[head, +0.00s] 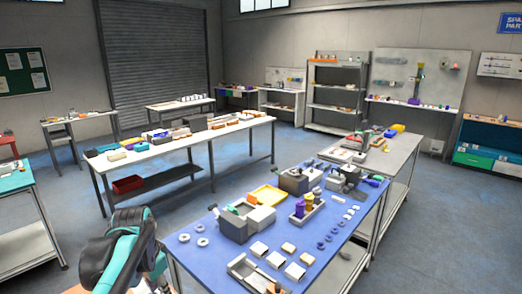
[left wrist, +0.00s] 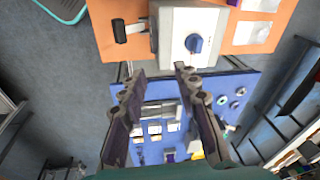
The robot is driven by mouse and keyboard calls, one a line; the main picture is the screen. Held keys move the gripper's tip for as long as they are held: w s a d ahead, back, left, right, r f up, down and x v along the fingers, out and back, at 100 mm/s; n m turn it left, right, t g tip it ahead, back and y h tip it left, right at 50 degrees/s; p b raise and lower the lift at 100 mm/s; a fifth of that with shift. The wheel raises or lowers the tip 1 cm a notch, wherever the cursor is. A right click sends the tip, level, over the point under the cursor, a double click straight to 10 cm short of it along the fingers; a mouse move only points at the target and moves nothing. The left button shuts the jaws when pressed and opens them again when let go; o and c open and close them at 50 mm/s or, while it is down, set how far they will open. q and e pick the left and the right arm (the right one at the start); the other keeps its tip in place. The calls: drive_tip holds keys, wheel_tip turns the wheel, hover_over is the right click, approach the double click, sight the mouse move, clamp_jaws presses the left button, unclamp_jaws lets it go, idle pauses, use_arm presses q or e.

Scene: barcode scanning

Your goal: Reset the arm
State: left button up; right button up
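My left arm is in the lower left of the head view, a dark and teal shape beside the blue-topped table (head: 215,262). I cannot make out its fingers there. In the left wrist view my left gripper (left wrist: 158,78) has its two dark fingers well apart, with nothing held between them. The blue table top (left wrist: 232,82) and white pieces on it show beyond and between the fingers. My right gripper is in neither view. No barcode scanner can be clearly made out.
The blue table holds a grey machine (head: 246,218), a yellow tray (head: 268,195), white blocks and rings. A long white table (head: 165,145) stands behind. In the left wrist view, a grey box with a blue knob (left wrist: 194,43) sits on an orange surface (left wrist: 105,15). Floor between tables is clear.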

use_arm(q)
drive_tip(key=s+d+f+n+t+b, duration=0.2)
drive_tip(key=s+f, duration=0.4)
drive_tip(key=f, duration=0.3)
drive_tip(key=s+d+f+n+t+b, duration=0.3)
drive_tip(key=s+d+f+b, duration=0.4)
drive_tip(key=f, duration=0.2)
drive_tip(key=shift+s+d+f+n, duration=0.15)
drive_tip(key=shift+s+f+n, duration=0.1)
drive_tip(key=shift+n, duration=0.15)
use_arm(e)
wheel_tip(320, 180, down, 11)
